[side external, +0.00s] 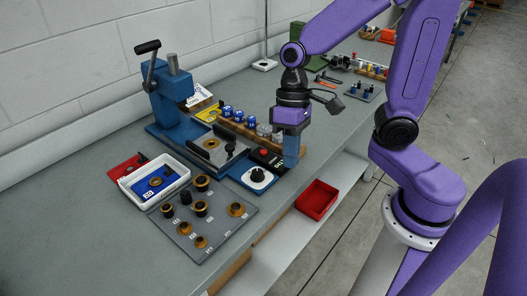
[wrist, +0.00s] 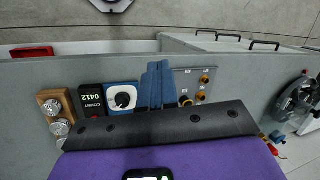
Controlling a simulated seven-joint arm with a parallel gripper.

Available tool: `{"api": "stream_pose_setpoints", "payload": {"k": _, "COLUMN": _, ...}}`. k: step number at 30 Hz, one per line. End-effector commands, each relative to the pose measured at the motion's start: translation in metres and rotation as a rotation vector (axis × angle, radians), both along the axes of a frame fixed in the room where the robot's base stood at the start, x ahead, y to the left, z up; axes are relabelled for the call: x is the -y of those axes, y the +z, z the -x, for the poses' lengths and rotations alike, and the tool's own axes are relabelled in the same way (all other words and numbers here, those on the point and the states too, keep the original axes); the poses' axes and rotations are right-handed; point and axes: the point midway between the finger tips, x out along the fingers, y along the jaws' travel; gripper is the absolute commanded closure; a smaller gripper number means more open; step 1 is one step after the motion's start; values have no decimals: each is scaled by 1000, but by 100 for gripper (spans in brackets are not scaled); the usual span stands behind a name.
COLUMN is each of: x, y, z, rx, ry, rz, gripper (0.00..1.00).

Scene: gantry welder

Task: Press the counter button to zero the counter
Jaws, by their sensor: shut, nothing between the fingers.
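The counter (side external: 266,157) is a small black box with a red button (side external: 264,152) on top, standing on the bench. I cannot tell the fingertips' exact height.
A blue unit with a black knob (side external: 257,175) sits beside the counter, close to my fingers. A blue press (side external: 170,90), a white tray (side external: 131,177) and a grey plate with several fittings (side external: 183,239) stand further left. A red bin (side external: 316,199) is below the bench edge.

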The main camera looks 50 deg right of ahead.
Motion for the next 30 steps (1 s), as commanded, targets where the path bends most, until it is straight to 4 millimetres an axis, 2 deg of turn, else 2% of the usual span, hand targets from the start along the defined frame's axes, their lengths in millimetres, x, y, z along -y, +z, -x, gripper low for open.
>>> {"api": "stream_pose_setpoints", "payload": {"k": 15, "x": -8, "y": -6, "z": -61, "rx": -100, "ry": -422, "rz": -106, "gripper": 100}}
{"api": "stream_pose_setpoints", "payload": {"k": 30, "x": 5, "y": -12, "z": -116, "rx": -162, "ry": -836, "rz": -228, "gripper": 100}}
